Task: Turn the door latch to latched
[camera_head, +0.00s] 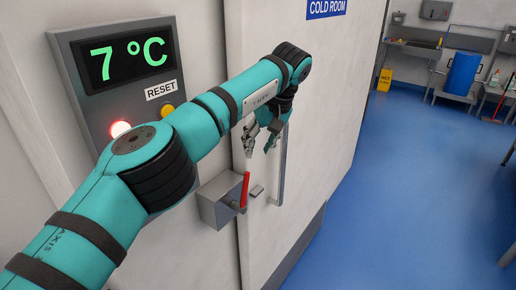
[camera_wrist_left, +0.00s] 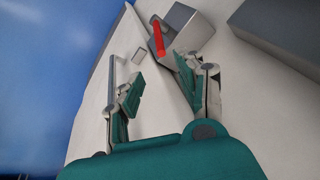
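The latch is a grey box (camera_head: 218,203) beside the door's left edge, with a red lever (camera_head: 245,187) standing roughly upright. The box (camera_wrist_left: 187,27) and red lever (camera_wrist_left: 158,40) also show in the left wrist view, beyond the fingers. A small grey plate (camera_head: 257,191) sits on the door just right of the lever. My left gripper (camera_head: 259,149) is above the lever, pointing down. In the left wrist view its fingers (camera_wrist_left: 158,78) are spread, with nothing between them. The lever looks apart from the fingers. My right gripper is in neither view.
The white cold room door (camera_head: 325,125) carries a vertical bar handle (camera_head: 281,170) close to the right of my left gripper. A control panel (camera_head: 88,98) with a lit lamp is at the left. Blue floor (camera_head: 410,190) at the right is clear.

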